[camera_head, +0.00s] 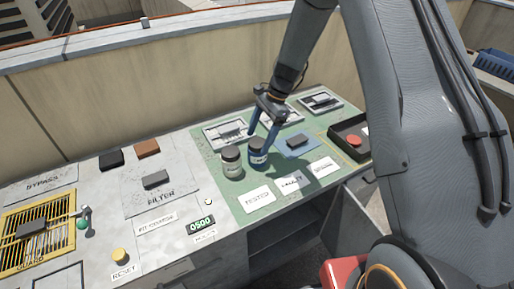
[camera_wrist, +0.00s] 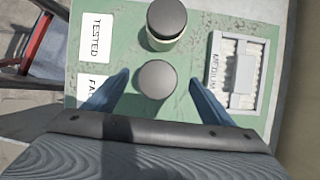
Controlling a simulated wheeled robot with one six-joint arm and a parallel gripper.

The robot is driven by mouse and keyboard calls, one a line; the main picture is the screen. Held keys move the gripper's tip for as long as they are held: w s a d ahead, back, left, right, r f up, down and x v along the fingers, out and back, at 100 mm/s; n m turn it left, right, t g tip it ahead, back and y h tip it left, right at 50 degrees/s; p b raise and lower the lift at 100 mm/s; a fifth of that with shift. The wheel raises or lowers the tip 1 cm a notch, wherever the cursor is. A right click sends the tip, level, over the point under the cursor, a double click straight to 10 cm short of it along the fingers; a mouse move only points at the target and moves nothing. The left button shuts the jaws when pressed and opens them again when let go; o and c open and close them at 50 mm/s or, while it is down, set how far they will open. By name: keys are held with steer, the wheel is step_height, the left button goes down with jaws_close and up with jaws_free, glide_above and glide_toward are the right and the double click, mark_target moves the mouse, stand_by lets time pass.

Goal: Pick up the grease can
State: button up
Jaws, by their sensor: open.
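Two small lidded cans stand upright on the green mat. One is blue with a pale label (camera_head: 258,156); the other is cream with a label and dark lid (camera_head: 232,165), just left of it. I cannot read which label says grease. My gripper (camera_head: 262,136) is open, pointing down over the blue can, with its blue fingers either side of the can's top. In the wrist view a round grey lid (camera_wrist: 156,79) lies between the open fingertips, and the cream can with its dark lid (camera_wrist: 166,22) is beyond. I cannot tell whether the fingers touch.
White cards, one marked TESTED (camera_head: 258,198), lie in front of the cans. A blue cloth-like pad (camera_head: 298,145) and white trays (camera_head: 222,136) lie near. A black tray with a red item (camera_head: 354,140) is at right. A FILTER panel (camera_head: 165,192) is left.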

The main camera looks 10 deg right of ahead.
mark_target(257, 141)
steer(key=shift+w+a+f, duration=0.1)
steer(key=shift+w+f, duration=0.05)
steer(key=shift+f, duration=0.35)
steer(key=shift+p+x, duration=0.3)
steer(key=shift+x, duration=0.85)
steer(key=shift+s+d+p+x, duration=0.15)
steer(key=shift+p+x, duration=0.25)
steer(key=shift+x, duration=0.45)
steer(key=shift+d+p+x, duration=0.1)
steer(key=shift+p+x, duration=0.35)
steer(key=shift+x, duration=0.4)
steer(key=shift+s+d+p+x, duration=0.15)
steer(key=shift+p+x, duration=0.25)
steer(key=shift+x, duration=0.45)
steer(key=shift+f, duration=0.15)
steer(key=shift+w, duration=0.1)
steer(key=c, duration=1.4)
